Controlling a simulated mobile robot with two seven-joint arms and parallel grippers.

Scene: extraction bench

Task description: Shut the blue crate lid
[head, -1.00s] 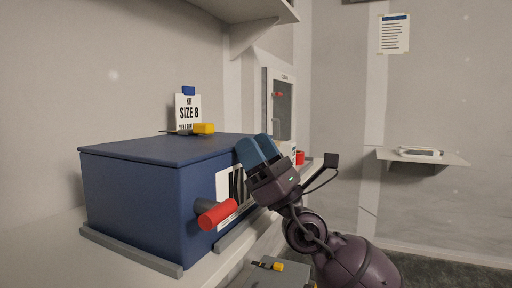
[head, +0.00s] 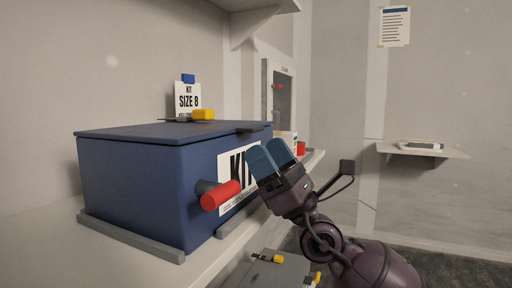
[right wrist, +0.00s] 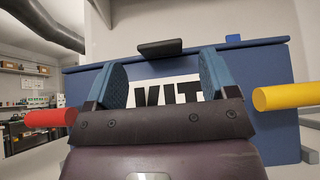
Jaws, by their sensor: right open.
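The blue crate (head: 130,190) stands on the bench at the left of the head view. Its blue lid (head: 160,131) lies flat over the top, with no clear gap at the rim. A dark tab (head: 249,130) sits at the lid's front edge and also shows in the right wrist view (right wrist: 160,47). My right gripper (head: 270,157) is open and empty, just in front of the crate's lettered face, its fingers tilted up toward the lid edge. In the right wrist view its fingers (right wrist: 163,78) stand apart below the tab. My left gripper is not in view.
A red handle (head: 220,195) sticks out of the crate's front; a yellow one (right wrist: 288,96) shows at right in the wrist view. A size sign (head: 187,99) stands behind the crate. Grey rails (head: 130,238) flank its base. A wall shelf (head: 425,151) is at right.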

